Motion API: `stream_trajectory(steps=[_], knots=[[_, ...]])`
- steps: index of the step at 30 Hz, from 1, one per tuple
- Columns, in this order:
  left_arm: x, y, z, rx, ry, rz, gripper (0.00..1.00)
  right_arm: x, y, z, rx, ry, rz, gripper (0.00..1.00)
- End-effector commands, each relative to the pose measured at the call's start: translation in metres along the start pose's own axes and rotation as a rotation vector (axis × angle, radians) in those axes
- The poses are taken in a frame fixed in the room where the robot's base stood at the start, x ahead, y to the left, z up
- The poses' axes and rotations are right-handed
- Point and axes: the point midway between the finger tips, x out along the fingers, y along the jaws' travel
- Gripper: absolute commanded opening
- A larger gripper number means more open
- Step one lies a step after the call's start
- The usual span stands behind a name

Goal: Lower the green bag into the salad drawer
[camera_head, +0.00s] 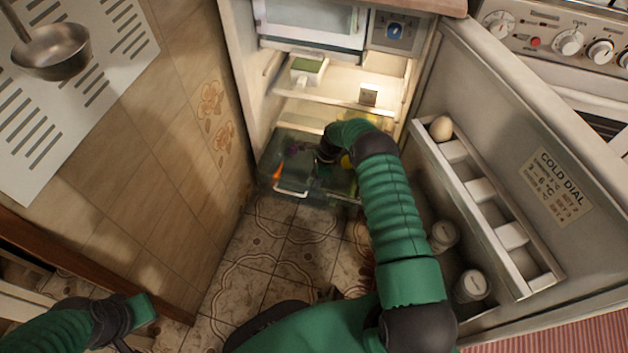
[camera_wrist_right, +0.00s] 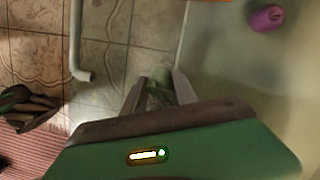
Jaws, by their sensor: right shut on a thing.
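The salad drawer (camera_head: 291,192) is a clear bin, pulled out at the bottom of the open fridge. My right arm reaches down into the fridge over it, and the arm hides much of the right gripper in the head view. In the right wrist view my right gripper (camera_wrist_right: 159,90) is shut on the green bag (camera_wrist_right: 159,75), of which only a small part shows between the fingers. The gripper is at the drawer; I cannot tell how deep the bag hangs. My left gripper (camera_head: 140,318) is at the lower left, away from the fridge; its fingers are unclear.
An orange item (camera_head: 278,172) and a purple item (camera_wrist_right: 267,18) lie in the drawer. Shelves above hold a green-topped box (camera_head: 308,67) and a small carton (camera_head: 369,95). The open door (camera_head: 500,150), with an egg (camera_head: 441,128) and jars, bounds the right; a tiled wall (camera_head: 150,180) the left.

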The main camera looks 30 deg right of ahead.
Motion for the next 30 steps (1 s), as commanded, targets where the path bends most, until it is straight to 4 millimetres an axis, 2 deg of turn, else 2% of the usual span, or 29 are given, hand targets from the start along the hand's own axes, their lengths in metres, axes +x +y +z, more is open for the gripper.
stream_trajectory(steps=[30], knots=[[0.014,0.000,0.003,0.000,0.000,0.000,0.00,0.015,0.000,-0.004,0.000,0.000,0.000,0.00]])
